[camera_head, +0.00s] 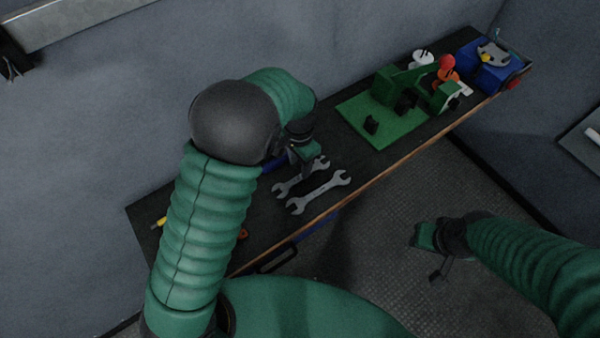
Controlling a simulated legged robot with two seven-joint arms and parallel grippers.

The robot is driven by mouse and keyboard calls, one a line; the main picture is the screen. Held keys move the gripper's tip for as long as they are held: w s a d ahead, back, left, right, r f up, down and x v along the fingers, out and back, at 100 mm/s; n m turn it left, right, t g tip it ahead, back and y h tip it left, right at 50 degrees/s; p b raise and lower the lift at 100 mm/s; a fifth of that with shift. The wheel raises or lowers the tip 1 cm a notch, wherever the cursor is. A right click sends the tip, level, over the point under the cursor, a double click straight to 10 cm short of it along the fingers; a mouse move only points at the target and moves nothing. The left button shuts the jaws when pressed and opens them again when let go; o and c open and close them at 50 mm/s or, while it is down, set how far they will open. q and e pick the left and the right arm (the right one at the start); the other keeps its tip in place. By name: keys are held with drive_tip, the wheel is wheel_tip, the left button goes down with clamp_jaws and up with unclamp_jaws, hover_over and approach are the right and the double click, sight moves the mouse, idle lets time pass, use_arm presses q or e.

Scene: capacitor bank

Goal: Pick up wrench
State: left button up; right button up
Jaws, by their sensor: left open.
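Two grey open-ended wrenches lie side by side on the dark bench. The nearer wrench (320,192) lies close to the bench's front edge. The farther wrench (301,178) lies just behind it, partly covered by my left gripper. My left gripper (303,166) is open, pointing down at the farther wrench; I cannot tell whether it touches it. My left arm hides much of the bench's left part. My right gripper (427,250) is out over the floor, away from the bench; its jaws are too small and dark to read.
The bench (350,167) runs along the wall. A green board (383,127) with parts stands right of the wrenches. A blue box (490,66) sits at the far right end. A yellow-tipped tool (159,222) lies at the left. Bench around the wrenches' right ends is clear.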

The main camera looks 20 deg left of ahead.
use_arm(q)
wheel_tip(320, 180, down, 2)
drive_tip(key=shift+s+d+f, duration=0.15)
drive_tip(key=shift+f, duration=0.1)
drive_tip(key=shift+d+f, duration=0.25)
drive_tip(key=shift+w+d, duration=0.2)
drive_tip(key=shift+d, duration=0.25)
drive_tip(key=c, duration=0.3)
drive_tip(key=shift+c, duration=1.1)
drive_tip(key=shift+s+a, duration=0.1)
drive_tip(key=shift+a, duration=0.35)
clamp_jaws()
use_arm(e)
drive_tip(key=shift+s+d+r, duration=0.2)
drive_tip(key=shift+d+r, duration=0.1)
